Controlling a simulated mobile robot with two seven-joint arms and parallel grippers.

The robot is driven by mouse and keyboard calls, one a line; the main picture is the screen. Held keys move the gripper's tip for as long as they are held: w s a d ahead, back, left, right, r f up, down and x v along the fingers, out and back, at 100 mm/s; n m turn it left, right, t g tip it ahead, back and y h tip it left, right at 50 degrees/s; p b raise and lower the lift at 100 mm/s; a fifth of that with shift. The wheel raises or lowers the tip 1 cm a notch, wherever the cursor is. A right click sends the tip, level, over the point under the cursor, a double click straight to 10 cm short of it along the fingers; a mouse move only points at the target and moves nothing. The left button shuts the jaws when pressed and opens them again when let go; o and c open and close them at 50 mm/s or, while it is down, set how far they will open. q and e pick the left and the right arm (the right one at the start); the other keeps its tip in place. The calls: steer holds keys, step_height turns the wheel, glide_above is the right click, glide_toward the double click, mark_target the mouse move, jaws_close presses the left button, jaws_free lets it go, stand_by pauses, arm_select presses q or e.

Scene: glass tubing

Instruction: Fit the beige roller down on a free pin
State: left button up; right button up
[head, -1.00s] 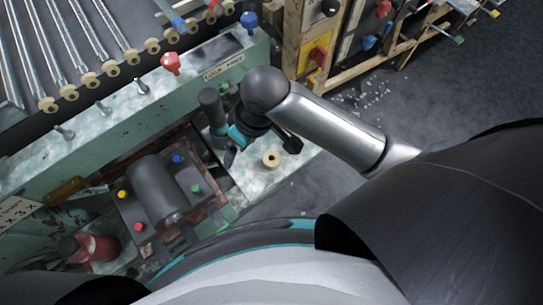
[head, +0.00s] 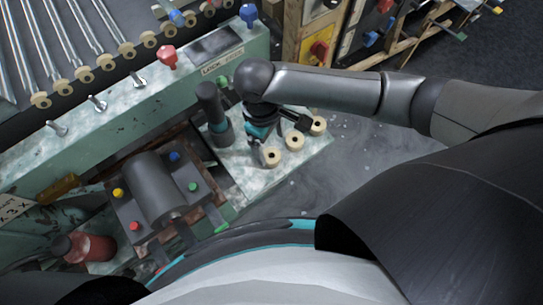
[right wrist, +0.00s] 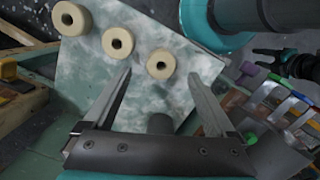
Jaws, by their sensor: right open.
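Three beige rollers stand in a row on the pale-green ledge: a near one (head: 271,157), a middle one (head: 294,141) and a far one (head: 318,125). My right gripper (right wrist: 160,75) is open and empty. In the right wrist view its fingertips straddle the line to the near roller (right wrist: 160,64), apparently apart from it; the middle (right wrist: 117,42) and far (right wrist: 71,18) rollers lie left of it. In the head view the fingers are mostly hidden under my wrist. Bare pins (head: 57,127), (head: 97,103) and (head: 138,80) stick up from the green rail.
A red knob (head: 168,56) and a blue knob (head: 249,14) stand on the rail. A dark upright cylinder (head: 211,105) stands beside my right wrist. A block with a grey cylinder (head: 155,187) and coloured buttons lies left. Metal rods with beige rollers fill the upper left.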

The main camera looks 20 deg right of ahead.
mark_target(271, 153)
step_height(271, 153, down, 5)
steer(key=shift+s+f+b, duration=0.15)
steer(key=shift+f+b, duration=0.05)
steer(key=shift+b, duration=1)
jaws_close()
steer(key=shift+r, duration=0.15)
